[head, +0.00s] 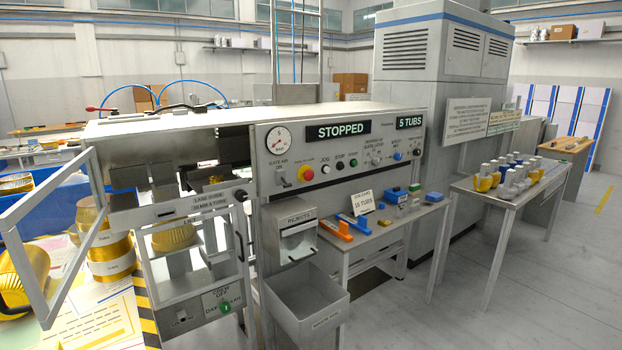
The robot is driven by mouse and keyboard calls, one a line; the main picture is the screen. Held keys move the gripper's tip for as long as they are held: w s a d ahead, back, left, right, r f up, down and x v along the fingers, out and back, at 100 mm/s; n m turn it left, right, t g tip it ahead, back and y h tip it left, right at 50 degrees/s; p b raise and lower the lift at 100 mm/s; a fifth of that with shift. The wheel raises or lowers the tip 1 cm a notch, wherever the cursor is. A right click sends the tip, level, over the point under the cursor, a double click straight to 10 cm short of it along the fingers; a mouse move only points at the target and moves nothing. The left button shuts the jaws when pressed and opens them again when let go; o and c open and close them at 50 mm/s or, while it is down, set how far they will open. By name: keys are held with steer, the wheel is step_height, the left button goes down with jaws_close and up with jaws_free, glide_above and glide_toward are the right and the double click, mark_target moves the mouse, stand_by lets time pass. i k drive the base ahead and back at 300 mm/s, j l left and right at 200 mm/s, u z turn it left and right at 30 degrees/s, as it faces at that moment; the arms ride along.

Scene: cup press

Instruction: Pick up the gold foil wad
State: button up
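I cannot make out a gold foil wad for certain. A crumpled-looking gold piece (175,238) sits inside the machine's opening, behind the lane guide; it may be a tub or foil, I cannot tell which. Gold tubs (110,262) stand stacked on the table left of the machine. My gripper is not in view.
The press panel (335,150) reads STOPPED and 5 TUBS. A rejects chute (297,238) hangs above a grey waste bin (308,305). A small table (380,237) holds blue and orange tools. A right-hand table (500,200) holds several metal and yellow pieces. The floor at right is clear.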

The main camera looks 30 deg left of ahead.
mark_target(215, 179)
steer(key=i+l+z, duration=0.1)
steer(key=i+l, duration=0.15)
steer(key=i, duration=0.15)
steer(key=i+l+z, duration=0.1)
steer(key=i, duration=0.3)
steer(key=i+u, duration=0.6)
steer(key=u, duration=0.25)
steer(key=i+l+u, duration=0.15)
steer(key=u, duration=0.25)
steer(key=i+j+u, duration=0.2)
steer(key=u, duration=0.3)
steer(key=i+u, duration=0.7)
steer(key=u, duration=0.3)
steer(key=i+l+u, duration=0.15)
steer(key=i+u, duration=0.2)
steer(key=u, duration=0.15)
steer(key=i+u, duration=0.3)
steer(key=i+l, duration=0.05)
